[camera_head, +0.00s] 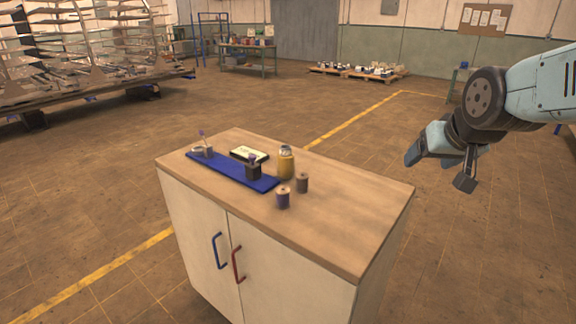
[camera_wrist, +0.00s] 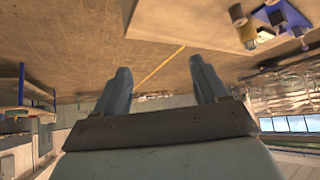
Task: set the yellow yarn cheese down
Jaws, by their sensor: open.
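The yellow yarn cheese (camera_head: 286,164) stands upright on the wooden cabinet top (camera_head: 345,215), just behind the blue mat (camera_head: 222,170). A grey piece shows at its top. In the wrist view a yellow cylinder (camera_wrist: 246,34) that looks like the same cheese shows near the upper right. My gripper (camera_head: 438,170) is off to the right of the cabinet, in the air and well apart from the cheese. Its two fingers (camera_wrist: 160,82) are spread in the wrist view with nothing between them.
A purple spool (camera_head: 283,198) and a grey-brown spool (camera_head: 302,184) stand in front of the cheese. A dark box (camera_head: 253,170) is on the mat; a dark-rimmed tray (camera_head: 249,154) lies behind it. The right part of the cabinet top is clear. Pallets (camera_head: 357,72) stand far back.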

